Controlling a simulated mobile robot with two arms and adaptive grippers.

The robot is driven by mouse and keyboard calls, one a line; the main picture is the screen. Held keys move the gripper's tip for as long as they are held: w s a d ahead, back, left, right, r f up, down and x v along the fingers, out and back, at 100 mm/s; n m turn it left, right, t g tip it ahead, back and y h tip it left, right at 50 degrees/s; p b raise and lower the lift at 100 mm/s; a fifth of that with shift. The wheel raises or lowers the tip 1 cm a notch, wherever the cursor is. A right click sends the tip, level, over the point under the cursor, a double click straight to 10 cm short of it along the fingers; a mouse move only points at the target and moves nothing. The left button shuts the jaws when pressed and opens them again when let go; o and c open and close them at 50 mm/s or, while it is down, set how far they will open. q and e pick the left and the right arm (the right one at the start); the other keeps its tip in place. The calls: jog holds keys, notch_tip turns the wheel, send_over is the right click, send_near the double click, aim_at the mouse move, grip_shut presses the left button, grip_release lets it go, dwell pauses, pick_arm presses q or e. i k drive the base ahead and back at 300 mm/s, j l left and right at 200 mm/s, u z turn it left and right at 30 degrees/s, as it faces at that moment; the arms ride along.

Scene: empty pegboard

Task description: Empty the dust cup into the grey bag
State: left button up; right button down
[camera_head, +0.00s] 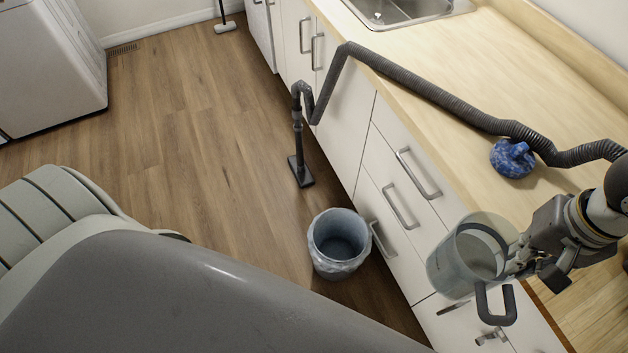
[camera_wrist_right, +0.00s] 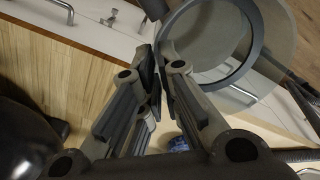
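The dust cup (camera_head: 447,262) is a clear, round container with a dark ring. It is in the air beside the counter's front edge, in front of the drawers. My right gripper (camera_head: 517,262) is at the cup's right side, shut on its wall. In the right wrist view, the fingers (camera_wrist_right: 160,72) are close together next to the cup's dark ring (camera_wrist_right: 252,62). I cannot tell what is inside the cup. The grey bag (camera_head: 338,268) lines an open bin on the floor, left of and below the cup. My left gripper is not in view.
The wooden counter (camera_head: 480,60) carries a sink (camera_head: 395,10), a blue lumpy object (camera_head: 512,158) and a grey hose (camera_head: 440,97). The hose hangs over the edge to a dark floor nozzle (camera_head: 300,172). White drawers (camera_head: 385,190) stand beside the bag. The floor (camera_head: 200,140) left of it is clear.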

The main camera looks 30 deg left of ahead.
aim_at(340, 237)
jog(key=k+l+u, duration=0.5)
jog(key=u, duration=0.25)
jog(key=k, duration=0.2)
